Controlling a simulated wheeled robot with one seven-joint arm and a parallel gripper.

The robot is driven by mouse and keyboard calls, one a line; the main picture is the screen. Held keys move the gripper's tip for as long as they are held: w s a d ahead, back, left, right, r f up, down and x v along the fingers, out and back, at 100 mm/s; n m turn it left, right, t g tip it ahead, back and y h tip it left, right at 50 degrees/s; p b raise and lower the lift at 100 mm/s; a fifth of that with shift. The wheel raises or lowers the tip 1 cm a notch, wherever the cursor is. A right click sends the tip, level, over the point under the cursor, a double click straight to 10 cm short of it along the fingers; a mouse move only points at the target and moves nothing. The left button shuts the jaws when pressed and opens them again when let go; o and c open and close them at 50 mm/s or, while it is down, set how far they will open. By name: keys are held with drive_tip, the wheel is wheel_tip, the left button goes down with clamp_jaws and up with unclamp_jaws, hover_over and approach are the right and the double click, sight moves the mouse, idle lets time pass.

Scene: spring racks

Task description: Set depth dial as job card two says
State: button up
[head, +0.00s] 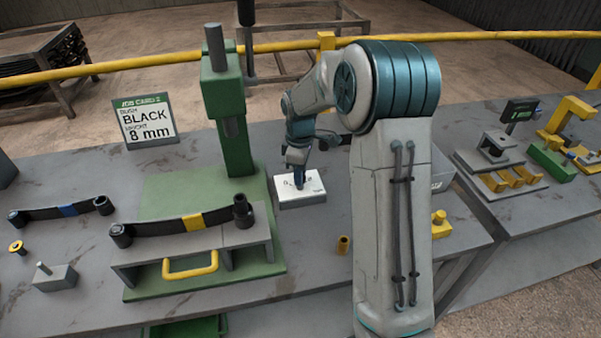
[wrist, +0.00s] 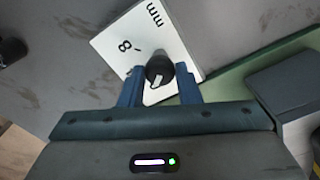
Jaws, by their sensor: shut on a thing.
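The job card (head: 147,121) stands on the bench at the left in the head view. It is headed "JOB CARD 2" and reads "BLACK" and "8 mm". The depth dial has a white plate (head: 309,199) beside the green press. In the wrist view the plate (wrist: 120,25) shows "8" and "mm". Its black knob (wrist: 158,66) has a white pointer mark on the side toward my gripper, away from the "8". My gripper (wrist: 159,88) has its blue fingers on either side of the knob, shut on it. It also shows over the dial in the head view (head: 299,184). Other plate marks are hidden.
The green press (head: 232,120) rises left of the dial. A leaf spring with a yellow band (head: 190,221) lies on the press fixture, and one with a blue band (head: 65,210) lies further left. A small brass bush (head: 343,245) stands in front of the dial.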

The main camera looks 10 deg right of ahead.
drive_tip(key=m+b, duration=0.1)
drive_tip(key=m, duration=0.3)
drive_tip(key=shift+m, duration=0.3)
drive_tip(key=m+b, duration=0.1)
drive_tip(key=m, duration=0.3)
drive_tip(key=shift+m, duration=0.3)
drive_tip(key=m, duration=0.4)
drive_tip(key=shift+m, duration=2.1)
drive_tip(key=o, duration=1)
wheel_tip(320, 180, up, 14)
drive_tip(key=shift+b, duration=0.3)
